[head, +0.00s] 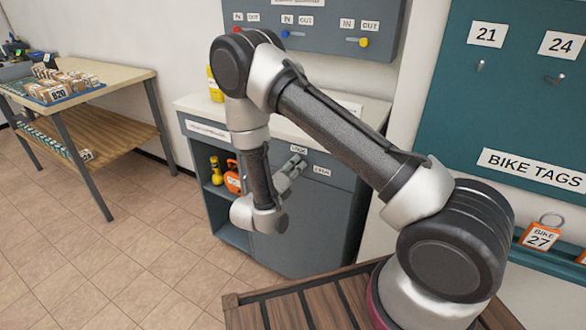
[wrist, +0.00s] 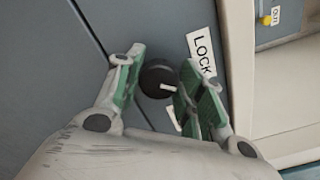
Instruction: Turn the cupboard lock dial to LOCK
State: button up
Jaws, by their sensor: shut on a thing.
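In the wrist view the line points right, between the LOCK label (wrist: 201,51) and a second label mostly hidden behind the right finger. My gripper (wrist: 161,70) is shut on the dial, with one green-padded finger on each side. In the head view my gripper (head: 297,163) is at the cupboard front by the LOCK label (head: 299,149) and another small label (head: 322,171). The dial is hidden there.
The cupboard's open shelves (head: 212,165) hold a yellow bottle (head: 216,172) and an orange item (head: 232,178). A wooden table (head: 90,80) stands left, with clear tiled floor between. A bike-tag board (head: 520,90) is at right.

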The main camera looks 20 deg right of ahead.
jog(key=n, duration=0.3)
jog(key=shift+n, duration=0.3)
jog(key=shift+a+f+n, duration=0.1)
jog(key=shift+n, duration=1.8)
jog(key=o, duration=1)
jog(key=v, duration=1.2)
